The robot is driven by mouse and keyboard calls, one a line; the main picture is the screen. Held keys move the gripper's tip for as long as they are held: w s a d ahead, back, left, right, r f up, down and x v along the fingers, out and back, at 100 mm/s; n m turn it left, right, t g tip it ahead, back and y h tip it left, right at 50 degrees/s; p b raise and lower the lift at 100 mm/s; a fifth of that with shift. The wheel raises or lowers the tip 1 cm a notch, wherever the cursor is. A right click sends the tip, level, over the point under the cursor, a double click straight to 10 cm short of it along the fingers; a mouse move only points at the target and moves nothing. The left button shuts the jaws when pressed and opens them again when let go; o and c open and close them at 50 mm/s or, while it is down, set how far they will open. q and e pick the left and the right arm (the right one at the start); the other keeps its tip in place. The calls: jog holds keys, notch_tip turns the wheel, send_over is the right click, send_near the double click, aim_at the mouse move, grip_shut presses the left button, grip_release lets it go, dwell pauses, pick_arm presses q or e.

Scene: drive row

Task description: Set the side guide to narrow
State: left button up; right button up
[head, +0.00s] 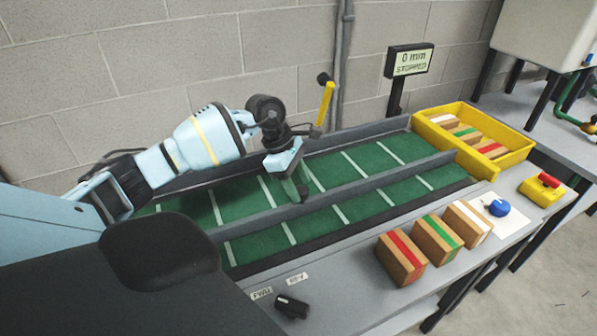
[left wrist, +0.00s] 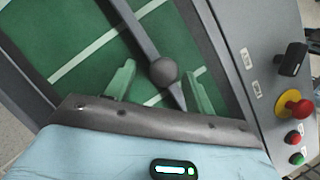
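The side guide (head: 375,182) is a long grey rail running along the green belt (head: 328,215), between its two edges. In the left wrist view the guide (left wrist: 133,22) carries a round grey knob (left wrist: 164,71). My left gripper (head: 298,190) is over the belt at the guide, pointing down. In the left wrist view its green fingers (left wrist: 160,87) are apart, one on each side of the knob, with a gap on both sides. In the head view the knob is hidden by the gripper. My right gripper is in neither view.
A yellow bar (head: 325,103) stands just right of my left wrist. Boxes with red (head: 401,258), green (head: 437,240) and white (head: 467,222) bands stand on the front ledge. A yellow tray (head: 485,160) holds more. The display (head: 409,62) reads 0 m/min, STOPPED. A black switch (head: 291,305) sits in front.

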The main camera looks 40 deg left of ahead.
pick_arm(q)
jog(key=shift+r, duration=0.1)
jog(key=v, duration=0.7)
jog(key=shift+a+r, duration=0.15)
jog(key=shift+r, duration=0.15)
jog(key=shift+f, duration=0.1)
dwell(0.3)
